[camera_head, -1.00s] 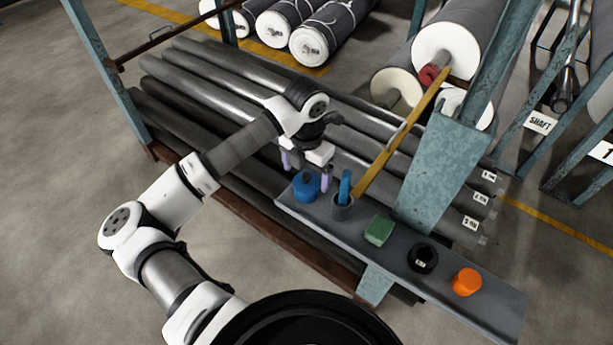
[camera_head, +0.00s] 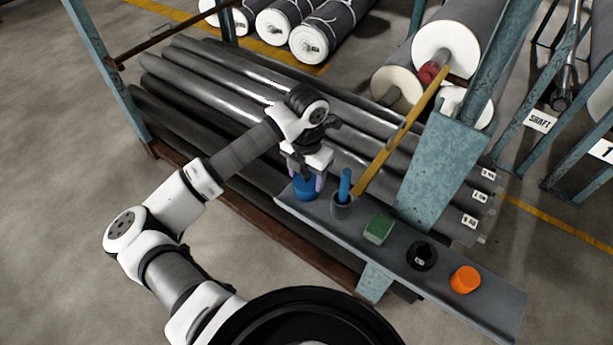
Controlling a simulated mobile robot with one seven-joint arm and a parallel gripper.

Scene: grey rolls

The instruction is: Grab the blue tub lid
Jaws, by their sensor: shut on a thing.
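The blue tub (camera_head: 305,190) stands at the left end of the grey shelf. My gripper (camera_head: 306,180) is directly above it, pointing down, with its two purple-tipped fingers on either side of the tub's top. The fingers are closed in on the lid. The lid is mostly hidden behind the fingers and gripper body, and its edge against the tub is hard to make out. The tub looks upright on the shelf.
A grey cup (camera_head: 342,204) with a blue stick stands close right of the tub. Further right are a green block (camera_head: 378,228), a black roll (camera_head: 422,257) and an orange tub (camera_head: 465,280). A yellow bar (camera_head: 400,142) slants up behind the cup.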

